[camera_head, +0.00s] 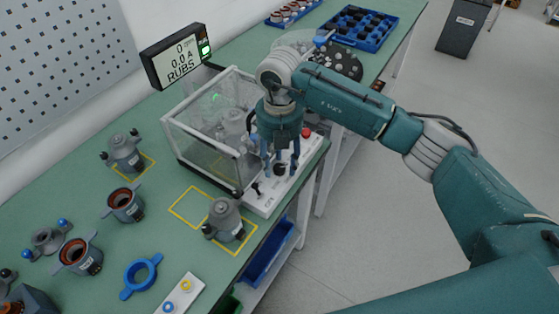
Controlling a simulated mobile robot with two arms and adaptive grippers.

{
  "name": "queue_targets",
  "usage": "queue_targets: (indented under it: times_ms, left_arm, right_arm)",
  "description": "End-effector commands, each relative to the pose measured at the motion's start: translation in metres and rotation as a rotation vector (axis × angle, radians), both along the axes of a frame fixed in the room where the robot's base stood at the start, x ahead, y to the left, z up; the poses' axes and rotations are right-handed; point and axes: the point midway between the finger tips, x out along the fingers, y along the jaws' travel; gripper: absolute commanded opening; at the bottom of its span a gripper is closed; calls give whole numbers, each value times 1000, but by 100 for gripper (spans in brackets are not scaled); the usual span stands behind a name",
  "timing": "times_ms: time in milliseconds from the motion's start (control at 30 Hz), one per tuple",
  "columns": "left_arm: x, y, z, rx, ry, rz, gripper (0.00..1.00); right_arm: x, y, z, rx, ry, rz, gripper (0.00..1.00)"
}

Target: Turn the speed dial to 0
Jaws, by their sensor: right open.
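The white control panel (262,204) lies along the front of a clear test enclosure (206,150) on the green bench. A black dial (280,169) sits on this panel, with a small black lever (256,187) nearer the front and a red button (306,132) farther back. My right gripper (281,163) points down over the panel with its fingers apart, around or just above the dial. I cannot tell whether the fingers touch it. The dial's setting is not readable. A display (177,56) reads 0, 0.0 A and RUBS. My left gripper is not in view.
A motor part (225,219) stands in a yellow outlined square in front of the enclosure. A blue tray (362,27) lies at the back.

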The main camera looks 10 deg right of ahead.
Motion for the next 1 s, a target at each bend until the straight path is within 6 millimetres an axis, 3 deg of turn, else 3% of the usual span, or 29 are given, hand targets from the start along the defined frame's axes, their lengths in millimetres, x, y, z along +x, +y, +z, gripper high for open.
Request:
queue_targets:
  times_ms: [33,133,367,500,600,733,1000]
  left_arm:
    - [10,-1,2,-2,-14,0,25]
    - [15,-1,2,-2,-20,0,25]
    - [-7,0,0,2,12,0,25]
    - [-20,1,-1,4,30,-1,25]
    - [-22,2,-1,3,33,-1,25]
    - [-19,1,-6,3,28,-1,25]
    - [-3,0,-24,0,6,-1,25]
  right_arm:
    - [0,0,-3,0,0,0,44]
    - [0,0,-6,-1,1,0,44]
    - [0,0,-6,0,0,0,42]
    - [0,0,-6,0,0,0,14]
    - [0,0,-6,-1,-1,0,0]
    - [1,0,-8,0,-2,29,0]
    - [1,0,-7,0,-4,247,0]
